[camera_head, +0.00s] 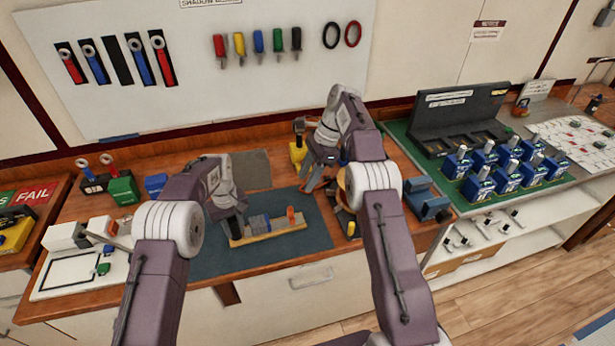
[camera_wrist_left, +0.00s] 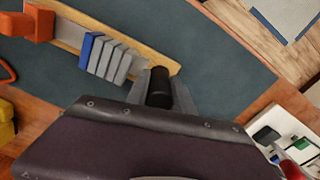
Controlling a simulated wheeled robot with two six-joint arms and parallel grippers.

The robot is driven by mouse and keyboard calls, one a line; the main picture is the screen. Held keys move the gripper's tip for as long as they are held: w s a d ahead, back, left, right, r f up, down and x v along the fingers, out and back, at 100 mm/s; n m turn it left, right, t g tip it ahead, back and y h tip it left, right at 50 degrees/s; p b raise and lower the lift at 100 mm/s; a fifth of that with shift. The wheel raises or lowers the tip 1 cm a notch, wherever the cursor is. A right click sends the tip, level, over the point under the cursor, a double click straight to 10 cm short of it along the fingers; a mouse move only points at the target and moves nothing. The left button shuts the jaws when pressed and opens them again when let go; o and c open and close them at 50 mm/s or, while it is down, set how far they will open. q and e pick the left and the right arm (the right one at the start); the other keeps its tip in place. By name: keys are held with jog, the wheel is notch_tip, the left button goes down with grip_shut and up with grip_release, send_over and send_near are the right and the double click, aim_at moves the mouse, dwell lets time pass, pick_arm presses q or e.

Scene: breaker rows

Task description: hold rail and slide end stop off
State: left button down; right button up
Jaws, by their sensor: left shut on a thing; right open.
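The rail sits on a wooden base (camera_head: 283,234) on the dark mat, and shows in the left wrist view (camera_wrist_left: 68,33). An orange end stop (camera_head: 291,216) stands near its right end; the left wrist view shows orange pieces (camera_wrist_left: 38,23) there. Grey and blue modules (camera_head: 258,224) sit on the rail, also in the left wrist view (camera_wrist_left: 108,58). My left gripper (camera_head: 237,229) is shut on the rail's left end; a dark piece (camera_wrist_left: 159,88) shows between its fingers. My right gripper (camera_head: 309,184) is open, above and right of the end stop, apart from it.
The dark mat (camera_head: 225,262) is clear in front of the rail. Green (camera_head: 122,189) and blue bins stand at the left. A blue holder (camera_head: 427,203) stands right of my right arm. A green-topped table (camera_head: 455,199) with several blue-and-white breakers is further right.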

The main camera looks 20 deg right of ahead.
pick_arm(q)
jog(key=c, duration=1)
grip_release()
jog(key=shift+c, duration=0.2)
notch_tip(320, 180, up, 12)
jog(key=shift+r, duration=0.1)
